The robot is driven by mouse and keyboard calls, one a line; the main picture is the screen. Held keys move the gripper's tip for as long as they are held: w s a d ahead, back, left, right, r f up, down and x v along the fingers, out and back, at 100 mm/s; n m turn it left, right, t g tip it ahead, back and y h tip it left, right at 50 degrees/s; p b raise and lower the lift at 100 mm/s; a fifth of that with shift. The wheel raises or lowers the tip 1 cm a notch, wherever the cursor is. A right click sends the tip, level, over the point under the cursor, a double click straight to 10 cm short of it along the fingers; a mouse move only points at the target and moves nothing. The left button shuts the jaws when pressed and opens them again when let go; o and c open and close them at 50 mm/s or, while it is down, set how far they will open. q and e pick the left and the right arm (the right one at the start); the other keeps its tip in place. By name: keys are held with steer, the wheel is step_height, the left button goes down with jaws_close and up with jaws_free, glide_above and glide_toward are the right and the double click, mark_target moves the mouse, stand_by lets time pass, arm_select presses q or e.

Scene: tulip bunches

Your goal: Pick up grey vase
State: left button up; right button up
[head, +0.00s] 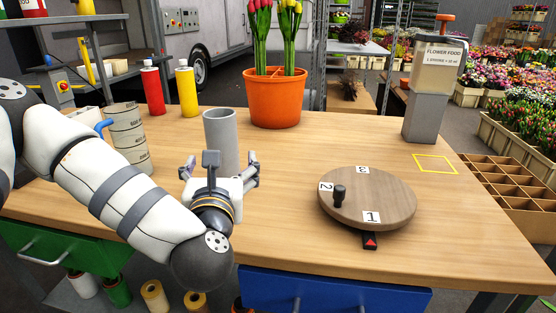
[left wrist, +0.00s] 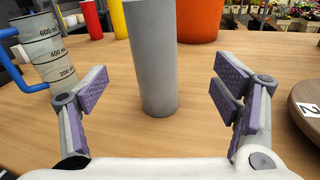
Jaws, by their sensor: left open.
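The grey vase (head: 221,137) is a plain upright cylinder standing on the wooden table, left of the table's middle. In the left wrist view the vase (left wrist: 153,60) stands upright just beyond the fingers, nearer the left finger. My left gripper (head: 219,170) is open and empty, low over the table on the near side of the vase. In the left wrist view its purple-padded fingers (left wrist: 163,88) are spread wide on either side of the vase's outline, with gaps on both sides. The wrist hides the vase's foot in the head view. My right gripper is not in view.
A measuring jug (head: 128,137) with a blue handle stands left of the vase. Red (head: 152,88) and yellow (head: 187,90) bottles and an orange tulip pot (head: 275,98) stand behind. A round numbered turntable (head: 367,194) is at right, with a flower food dispenser (head: 430,90) beyond.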

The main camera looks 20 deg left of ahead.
mark_target(222, 135)
arm_select(q)
steer(key=shift+n+y, duration=0.3)
steer(key=shift+n, duration=0.4)
steer(key=w+a+r, duration=0.1)
steer(key=w+a, duration=0.2)
steer(key=shift+w+r, duration=0.1)
steer(key=shift+r, duration=0.3)
steer(key=x, duration=0.5)
steer(key=f+x, duration=0.1)
steer(key=x, duration=0.2)
steer(key=shift+w+d+f+p, duration=0.1)
steer(key=shift+d+f+p, duration=0.05)
steer(key=shift+p, duration=0.15)
steer(key=c, duration=1.9)
jaws_close()
